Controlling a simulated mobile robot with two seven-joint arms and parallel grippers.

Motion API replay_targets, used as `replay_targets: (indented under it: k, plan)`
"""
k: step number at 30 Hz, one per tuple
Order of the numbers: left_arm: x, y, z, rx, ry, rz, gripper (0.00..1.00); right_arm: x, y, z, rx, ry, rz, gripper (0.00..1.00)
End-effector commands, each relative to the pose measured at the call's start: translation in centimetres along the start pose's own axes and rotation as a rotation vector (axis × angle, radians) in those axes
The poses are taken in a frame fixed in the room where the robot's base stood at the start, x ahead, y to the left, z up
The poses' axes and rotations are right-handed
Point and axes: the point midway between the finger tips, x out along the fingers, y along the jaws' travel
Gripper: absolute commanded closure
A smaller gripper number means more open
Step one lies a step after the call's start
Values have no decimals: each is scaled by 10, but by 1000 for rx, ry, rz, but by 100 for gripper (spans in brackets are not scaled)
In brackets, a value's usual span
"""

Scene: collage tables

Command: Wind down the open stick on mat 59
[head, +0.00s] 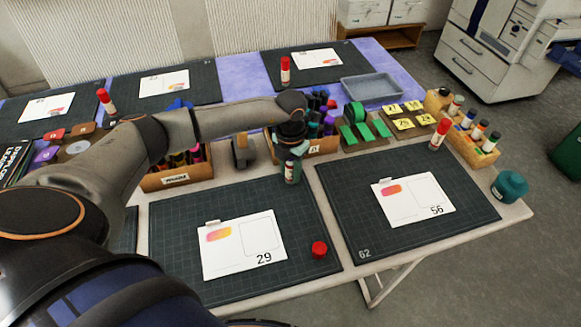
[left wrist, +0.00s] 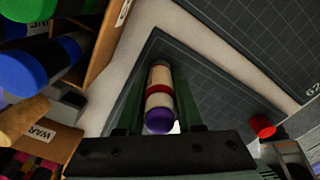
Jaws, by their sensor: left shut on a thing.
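My left gripper (head: 291,143) is shut on an open glue stick (head: 292,172), held upright over the back right part of the front left mat (head: 170,225). In the left wrist view the stick (left wrist: 159,95) stands between the fingers of the gripper (left wrist: 160,108). It has a pale body, a red band and purple glue (left wrist: 160,121) showing at its uncapped end. A loose red cap (head: 319,249) lies on the mat and also shows in the left wrist view (left wrist: 262,126). No number 59 is readable on this mat. My right gripper is not in view.
A card marked 29 (head: 243,258) lies on the same mat. Mat 62 (head: 340,215) is to the right, with a card marked 56 (head: 413,214). Crates of markers (head: 178,178) stand behind. A capped stick (head: 440,133) and a teal jar (head: 510,186) are at the right.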

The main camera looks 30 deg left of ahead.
Motion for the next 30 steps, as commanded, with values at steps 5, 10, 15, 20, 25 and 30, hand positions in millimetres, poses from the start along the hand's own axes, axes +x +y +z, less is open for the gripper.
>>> replay_targets:
  k: [5, 10, 15, 20, 25, 30]
  plan:
    - [1, -1, -2, -90, 4, -1, 100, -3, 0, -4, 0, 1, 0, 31]
    - [0, -2, -2, -270, 6, -1, 100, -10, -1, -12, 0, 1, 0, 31]
    - [1, -2, -2, -381, 5, -1, 100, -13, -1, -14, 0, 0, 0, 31]
    - [-1, -2, -2, -514, 5, -1, 100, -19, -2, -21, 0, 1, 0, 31]
    - [1, -2, -2, -674, 6, 1, 100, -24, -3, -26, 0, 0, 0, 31]
    - [2, -1, -1, -702, 4, 1, 100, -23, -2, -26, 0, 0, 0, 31]
